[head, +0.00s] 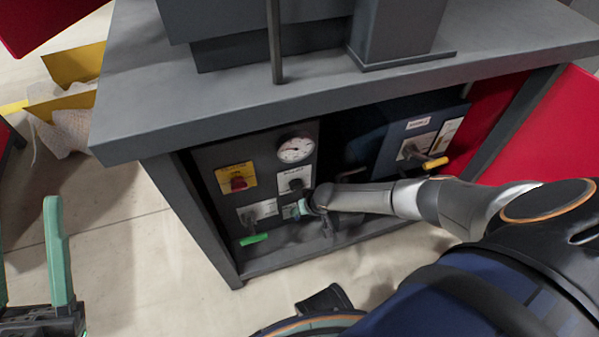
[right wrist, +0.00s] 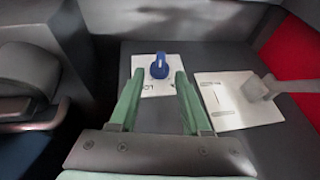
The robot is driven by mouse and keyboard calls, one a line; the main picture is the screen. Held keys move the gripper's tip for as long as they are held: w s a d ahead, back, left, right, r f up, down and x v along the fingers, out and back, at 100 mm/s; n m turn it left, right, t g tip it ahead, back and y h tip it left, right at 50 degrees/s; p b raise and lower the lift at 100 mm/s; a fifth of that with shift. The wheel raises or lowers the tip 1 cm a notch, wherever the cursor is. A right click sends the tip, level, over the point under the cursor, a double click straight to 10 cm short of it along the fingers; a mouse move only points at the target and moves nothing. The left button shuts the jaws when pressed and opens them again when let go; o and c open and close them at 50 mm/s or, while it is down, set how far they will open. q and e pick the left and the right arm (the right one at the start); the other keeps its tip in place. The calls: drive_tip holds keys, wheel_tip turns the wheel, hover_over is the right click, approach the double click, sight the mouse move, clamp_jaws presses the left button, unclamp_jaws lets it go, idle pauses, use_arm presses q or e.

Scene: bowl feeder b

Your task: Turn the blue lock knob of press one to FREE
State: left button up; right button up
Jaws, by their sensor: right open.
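The blue lock knob (right wrist: 159,66) stands on a white label plate (right wrist: 150,90) in the right wrist view. The print on the plate is too small to read, so I cannot tell the knob's setting. My right gripper (right wrist: 154,78) is open, its green fingers on either side of the knob's plate, with the knob just beyond the tips. I cannot tell whether they touch. My left gripper (head: 28,235) is open and empty at lower left.
A gauge (head: 295,149), a red switch on a yellow plate (head: 238,183), a dark knob (head: 295,184) and a green-handled lever (head: 254,239) crowd the panel. A yellow-handled lever (head: 434,163) is on the right. The grey bench top (head: 200,90) overhangs.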

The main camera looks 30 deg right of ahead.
use_arm(q)
drive_tip(key=shift+w+d+f+y+b, duration=0.1)
drive_tip(key=shift+f+y+b, duration=0.05)
drive_tip(key=shift+f+b, duration=0.55)
drive_tip(key=shift+d+f+y+b, duration=0.15)
drive_tip(key=shift+f+b, duration=0.2)
drive_tip(key=shift+f, duration=0.55)
use_arm(e)
drive_tip(key=shift+x, duration=1.6)
use_arm(q)
drive_tip(key=shift+a, duration=0.1)
use_arm(e)
clamp_jaws()
